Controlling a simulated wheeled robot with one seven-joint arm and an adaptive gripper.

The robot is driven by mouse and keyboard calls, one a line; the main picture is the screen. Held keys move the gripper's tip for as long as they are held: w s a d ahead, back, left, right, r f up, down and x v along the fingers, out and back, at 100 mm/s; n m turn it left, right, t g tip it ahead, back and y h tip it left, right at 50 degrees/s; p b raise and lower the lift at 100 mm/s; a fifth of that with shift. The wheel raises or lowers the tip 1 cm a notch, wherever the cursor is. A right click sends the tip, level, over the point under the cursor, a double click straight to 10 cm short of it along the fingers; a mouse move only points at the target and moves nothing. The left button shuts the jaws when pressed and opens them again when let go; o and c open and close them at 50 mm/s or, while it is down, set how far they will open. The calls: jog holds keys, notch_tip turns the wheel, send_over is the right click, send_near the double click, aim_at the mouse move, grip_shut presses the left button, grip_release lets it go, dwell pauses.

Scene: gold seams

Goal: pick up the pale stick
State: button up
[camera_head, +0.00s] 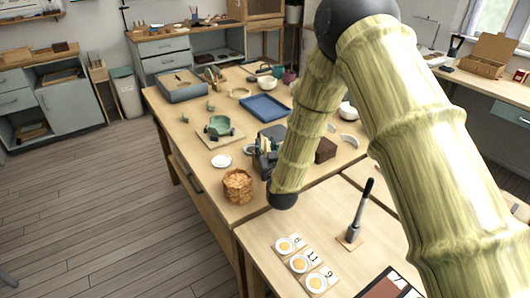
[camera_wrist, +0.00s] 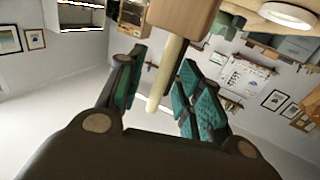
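In the wrist view, a pale, smooth, round-ended stick (camera_wrist: 164,78) stands between the two fingers of my gripper (camera_wrist: 162,88). Its upper part meets or passes behind a light wooden block (camera_wrist: 184,18); I cannot tell which. My gripper's fingers have teal ribbed pads and are apart. A gap shows between the stick and the left finger, and the stick is nearer the right finger. No firm contact with the pads is visible. In the head view, my arm crosses the right side, and I cannot make out the gripper or the stick clearly there.
Round-sample cards (camera_head: 300,263) and an upright brush-like tool (camera_head: 358,212) are on the nearer table.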

grip_shut()
jog(key=shift+r, duration=0.15)
